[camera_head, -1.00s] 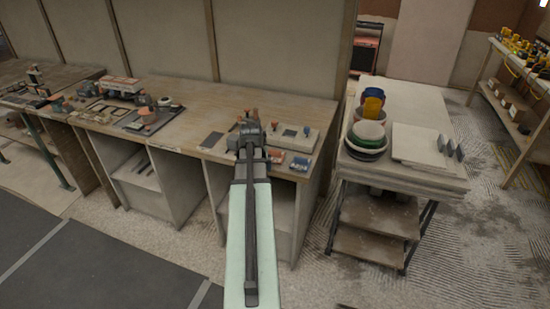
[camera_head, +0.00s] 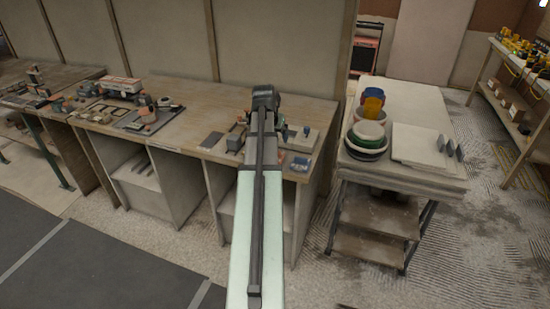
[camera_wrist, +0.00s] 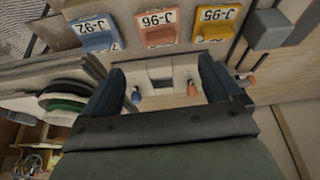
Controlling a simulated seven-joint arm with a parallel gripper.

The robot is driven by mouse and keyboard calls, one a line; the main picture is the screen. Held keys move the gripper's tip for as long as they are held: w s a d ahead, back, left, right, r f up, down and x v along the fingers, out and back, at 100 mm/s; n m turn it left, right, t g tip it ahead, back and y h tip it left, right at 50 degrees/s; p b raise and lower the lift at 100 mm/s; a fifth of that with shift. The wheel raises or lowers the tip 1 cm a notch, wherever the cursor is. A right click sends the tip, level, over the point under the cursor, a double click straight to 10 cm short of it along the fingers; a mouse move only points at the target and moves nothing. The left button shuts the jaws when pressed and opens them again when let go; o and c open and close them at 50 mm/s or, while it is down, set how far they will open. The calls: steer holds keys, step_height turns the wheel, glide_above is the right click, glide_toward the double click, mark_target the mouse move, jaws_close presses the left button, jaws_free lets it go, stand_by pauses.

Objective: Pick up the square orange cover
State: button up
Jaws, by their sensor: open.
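In the wrist view an orange block (camera_wrist: 158,24) with a white J-96 label lies near the top edge. I cannot tell for certain that it is the square orange cover. My gripper (camera_wrist: 163,78) is open and empty, its dark fingers wide apart, short of that block. Between the fingers shows a pale panel with a dark square opening, a blue knob (camera_wrist: 137,95) and an orange knob (camera_wrist: 191,88). In the head view my gripper (camera_head: 265,97) is over the back of the workbench, and my arm hides part of the bench.
Labelled blocks J-92 (camera_wrist: 96,33) and J-95 (camera_wrist: 215,20) flank the orange one. A grey box (camera_wrist: 268,29) lies beside them. A cart (camera_head: 415,110) with stacked bowls (camera_head: 367,137) stands right of the workbench (camera_head: 190,98). Tools lie on the bench's left part.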

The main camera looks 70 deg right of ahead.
steer(key=shift+x, duration=5.65)
steer(key=shift+w+a, duration=0.1)
steer(key=c, duration=0.8)
steer(key=shift+c, duration=0.2)
steer(key=shift+r, duration=0.1)
